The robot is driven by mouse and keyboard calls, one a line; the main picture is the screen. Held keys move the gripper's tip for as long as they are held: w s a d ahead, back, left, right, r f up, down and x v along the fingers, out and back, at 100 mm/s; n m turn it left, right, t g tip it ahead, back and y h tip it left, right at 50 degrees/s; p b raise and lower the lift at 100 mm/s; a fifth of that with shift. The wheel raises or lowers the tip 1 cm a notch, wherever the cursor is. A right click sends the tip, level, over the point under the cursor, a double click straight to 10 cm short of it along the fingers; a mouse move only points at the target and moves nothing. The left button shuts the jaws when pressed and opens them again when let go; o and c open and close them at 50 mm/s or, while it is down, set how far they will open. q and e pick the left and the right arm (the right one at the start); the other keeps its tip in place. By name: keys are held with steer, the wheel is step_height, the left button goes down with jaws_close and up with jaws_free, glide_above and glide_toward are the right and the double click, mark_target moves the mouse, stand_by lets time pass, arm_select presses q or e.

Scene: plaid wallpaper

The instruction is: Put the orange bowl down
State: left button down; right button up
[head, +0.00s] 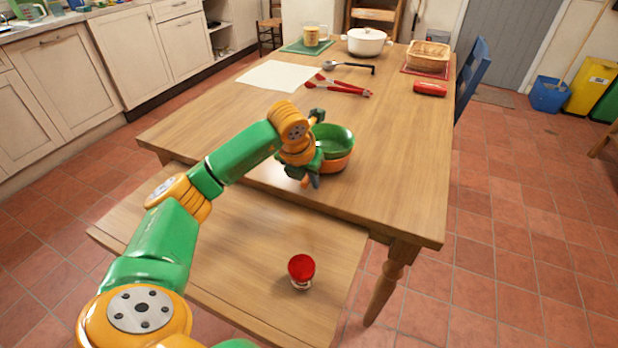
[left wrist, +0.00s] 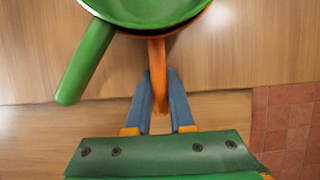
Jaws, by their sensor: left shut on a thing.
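The orange bowl (head: 338,164) is at the near edge of the wooden table (head: 400,185). A green bowl (head: 335,140) sits in or on top of it, hiding its inside. In the left wrist view the orange bowl's handle (left wrist: 157,65) runs between the blue-grey fingers of my left gripper (left wrist: 160,98), which is shut on it. The green bowl's handle (left wrist: 85,62) sticks out to the left, apart from the fingers. In the head view my left gripper (head: 312,178) is at the bowls' left side. I cannot tell whether the orange bowl touches the tabletop. My right gripper is out of view.
Farther back are red tongs (head: 338,88), a ladle (head: 345,66), a white sheet (head: 278,75), a white pot (head: 366,41), a basket (head: 429,56) and a red item (head: 429,89).

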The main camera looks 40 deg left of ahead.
arm_select(q)
steer(key=shift+r, duration=0.1)
steer(key=c, duration=0.8)
jaws_free()
steer(key=shift+s, duration=0.1)
steer(key=p+v, duration=0.1)
steer(key=v, duration=1.1)
